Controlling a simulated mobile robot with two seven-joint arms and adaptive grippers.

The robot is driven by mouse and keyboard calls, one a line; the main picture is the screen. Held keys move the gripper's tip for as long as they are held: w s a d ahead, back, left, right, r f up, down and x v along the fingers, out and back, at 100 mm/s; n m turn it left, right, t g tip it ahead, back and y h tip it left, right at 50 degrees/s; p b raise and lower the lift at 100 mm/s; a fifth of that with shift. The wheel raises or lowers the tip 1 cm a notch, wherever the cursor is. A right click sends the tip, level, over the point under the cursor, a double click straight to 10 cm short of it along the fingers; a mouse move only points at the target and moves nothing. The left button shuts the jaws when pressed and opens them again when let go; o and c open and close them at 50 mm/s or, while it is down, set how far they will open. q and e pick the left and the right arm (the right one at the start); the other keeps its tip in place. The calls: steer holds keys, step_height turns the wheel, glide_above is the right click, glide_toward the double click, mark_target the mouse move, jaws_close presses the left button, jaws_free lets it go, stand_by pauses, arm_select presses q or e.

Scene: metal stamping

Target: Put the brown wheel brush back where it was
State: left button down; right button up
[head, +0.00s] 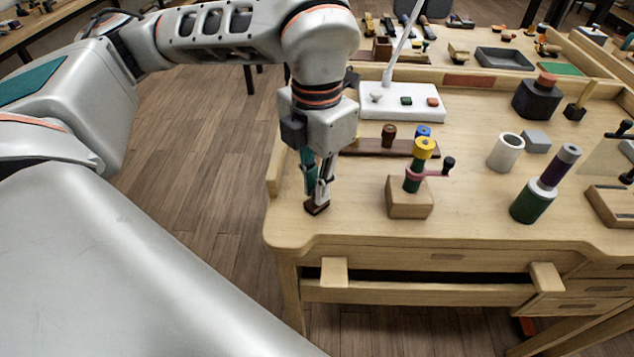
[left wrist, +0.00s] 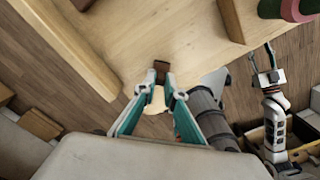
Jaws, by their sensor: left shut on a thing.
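My left gripper (head: 320,198) is shut on a small dark brown block-like piece, which I take for the brown wheel brush (head: 316,207). It is low at the left front of the wooden bench (head: 350,225), at or just above the top; I cannot tell if it touches. In the left wrist view the brush (left wrist: 161,66) shows between the fingertips (left wrist: 160,76); the fingers hide part of it. My right gripper (left wrist: 265,66) shows small at the right of that view, its fingers apart and empty.
A wooden block with a green and yellow post (head: 408,198) stands right of my left gripper. Behind is a brown strip (head: 365,147) with a brown cylinder (head: 389,136). A white cup (head: 505,152) and green cylinder (head: 532,202) stand further right. The front left bench top is clear.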

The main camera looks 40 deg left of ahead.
arm_select(q)
steer(key=c, duration=2)
jaws_free()
step_height(320, 180, up, 12)
